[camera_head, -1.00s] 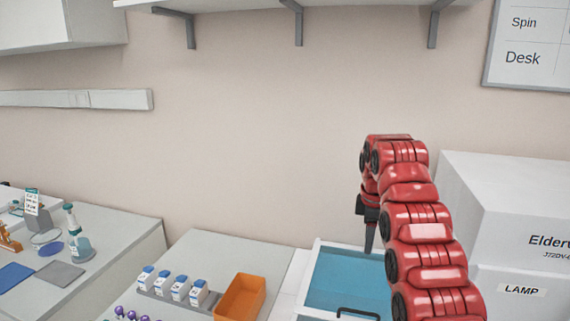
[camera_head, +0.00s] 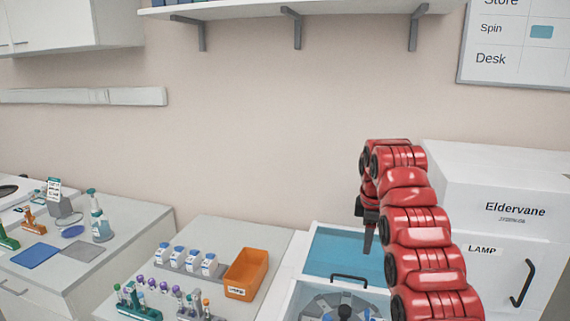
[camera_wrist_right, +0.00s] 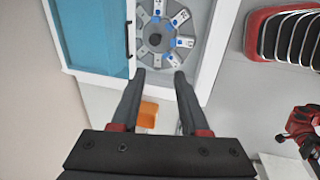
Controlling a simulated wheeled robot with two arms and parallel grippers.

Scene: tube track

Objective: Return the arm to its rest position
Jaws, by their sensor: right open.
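My right arm (camera_head: 415,215) is red and reaches up and forward at the right of the head view. Its gripper (camera_head: 368,238) hangs down at the arm's far end, over the blue-lidded machine. In the right wrist view the two dark fingers of the right gripper (camera_wrist_right: 156,80) are apart with nothing held between them. Beyond the fingertips is a round rotor (camera_wrist_right: 157,38) with white and blue slots.
A blue lid (camera_head: 345,255) with a black handle lies by the rotor. A white cabinet labelled Eldervane (camera_head: 500,190) stands close right of the arm. An orange bin (camera_head: 246,274), several white bottles (camera_head: 187,259) and tube racks (camera_head: 138,303) stand on the counter to the left.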

